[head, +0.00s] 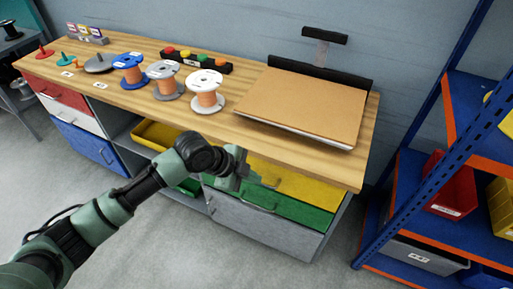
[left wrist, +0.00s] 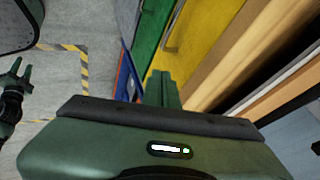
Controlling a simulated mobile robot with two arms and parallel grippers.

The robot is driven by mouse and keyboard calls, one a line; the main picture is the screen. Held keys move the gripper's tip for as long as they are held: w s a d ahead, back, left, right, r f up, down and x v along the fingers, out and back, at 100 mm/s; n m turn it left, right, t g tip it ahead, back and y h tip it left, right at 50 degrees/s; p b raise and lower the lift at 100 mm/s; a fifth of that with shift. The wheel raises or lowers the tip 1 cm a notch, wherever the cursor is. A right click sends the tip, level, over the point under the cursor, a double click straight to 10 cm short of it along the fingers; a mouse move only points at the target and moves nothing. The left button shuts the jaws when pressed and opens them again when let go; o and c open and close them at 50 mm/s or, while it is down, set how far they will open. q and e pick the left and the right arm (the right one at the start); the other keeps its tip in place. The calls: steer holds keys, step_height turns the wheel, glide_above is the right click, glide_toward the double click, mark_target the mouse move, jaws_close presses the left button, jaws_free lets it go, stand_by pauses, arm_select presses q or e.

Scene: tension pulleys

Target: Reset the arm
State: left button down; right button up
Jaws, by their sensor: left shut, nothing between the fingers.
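My left arm comes in from the lower left in the head view. Its gripper (head: 243,176) hangs in front of the bench's drawers, just below the worktop's front edge. In the left wrist view the two green fingers (left wrist: 161,88) lie together, with nothing between them. Beyond them show the green drawer front (left wrist: 152,30) and the yellow drawer front (left wrist: 205,30). My right gripper is not in the head view. A dark green gripper-like part (left wrist: 14,85) shows at the left edge of the left wrist view; I cannot tell its state.
The wooden bench (head: 240,122) carries a blue spool (head: 130,70), a grey spool (head: 165,80), a white spool (head: 206,90) and a brown board (head: 300,103). A blue shelf rack (head: 425,140) with bins is on the right. Floor in front is clear.

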arm_select(q)
steer(key=w+a+f+n+t+y, duration=0.1)
steer(key=a+f+n, duration=0.25)
steer(key=f, duration=0.45)
steer(key=w+a+f+n+y, duration=0.1)
steer(key=a+f+n, duration=0.25)
steer(key=f, duration=0.45)
steer(key=s+a+f+n+y, duration=0.1)
steer(key=s+a+f+n, duration=0.2)
steer(key=s+f, duration=0.3)
steer(key=s+a+f+n+y, duration=0.1)
steer(key=s+a+f+n, duration=0.25)
steer(key=f, duration=0.55)
steer(key=s+a+f+n+g, duration=0.1)
steer(key=s+f, duration=0.4)
steer(key=s, duration=0.7)
steer(key=s+a+f+n+g+y, duration=0.1)
steer(key=s+f, duration=0.4)
steer(key=s, duration=0.7)
steer(key=s+a+f+n+g+y, duration=0.1)
steer(key=s+f, duration=0.5)
steer(key=s, duration=0.7)
steer(key=shift+a+n+g+p, duration=0.35)
steer(key=shift+a+n+g, duration=0.15)
steer(key=shift+a+n, duration=0.3)
